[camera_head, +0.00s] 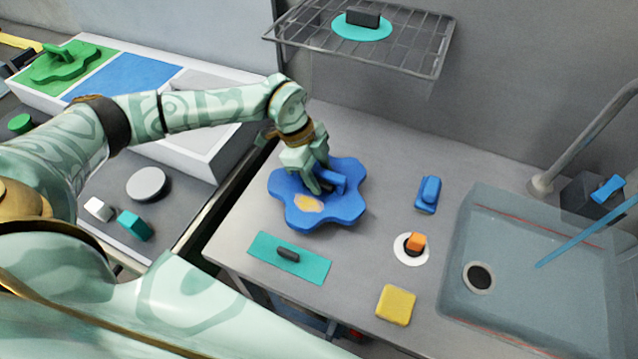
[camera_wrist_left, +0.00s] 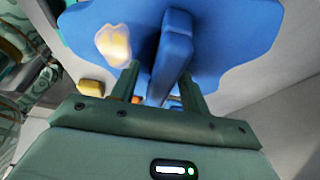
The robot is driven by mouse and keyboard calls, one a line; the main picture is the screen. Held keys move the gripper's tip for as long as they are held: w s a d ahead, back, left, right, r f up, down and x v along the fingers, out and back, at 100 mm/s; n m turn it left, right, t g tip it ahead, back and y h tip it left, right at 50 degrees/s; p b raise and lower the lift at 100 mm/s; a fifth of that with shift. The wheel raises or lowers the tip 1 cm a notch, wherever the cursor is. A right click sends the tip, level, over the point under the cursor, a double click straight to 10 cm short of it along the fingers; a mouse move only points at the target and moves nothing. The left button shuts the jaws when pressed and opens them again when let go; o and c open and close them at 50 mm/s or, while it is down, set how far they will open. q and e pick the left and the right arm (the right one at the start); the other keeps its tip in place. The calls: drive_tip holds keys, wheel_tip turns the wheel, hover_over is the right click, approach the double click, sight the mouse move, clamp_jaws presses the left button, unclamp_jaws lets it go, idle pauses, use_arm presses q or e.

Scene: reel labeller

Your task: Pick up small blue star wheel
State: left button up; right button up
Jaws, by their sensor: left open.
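The blue star wheel (camera_head: 330,215), a flat lobed plate with a raised blue bar handle and a pale yellow-orange patch, lies on the grey counter in the head view. My left gripper (camera_head: 323,185) is open above it, fingers pointing down at the handle. In the left wrist view, the wheel (camera_wrist_left: 225,45) fills the upper part, and its handle (camera_wrist_left: 172,50) stands between the two fingers of my left gripper (camera_wrist_left: 162,75). A gap shows beside the handle; whether either finger touches it I cannot tell. My right gripper is not in view.
A teal plate with dark handle (camera_head: 290,257) lies in front of the wheel. A blue block (camera_head: 428,193), a white disc with orange knob (camera_head: 411,248) and a yellow sponge (camera_head: 396,305) lie to the right, before the sink (camera_head: 540,290). A wire rack (camera_head: 420,45) hangs above.

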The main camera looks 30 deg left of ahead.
use_arm(q)
clamp_jaws()
drive_tip(key=shift+r, duration=0.1)
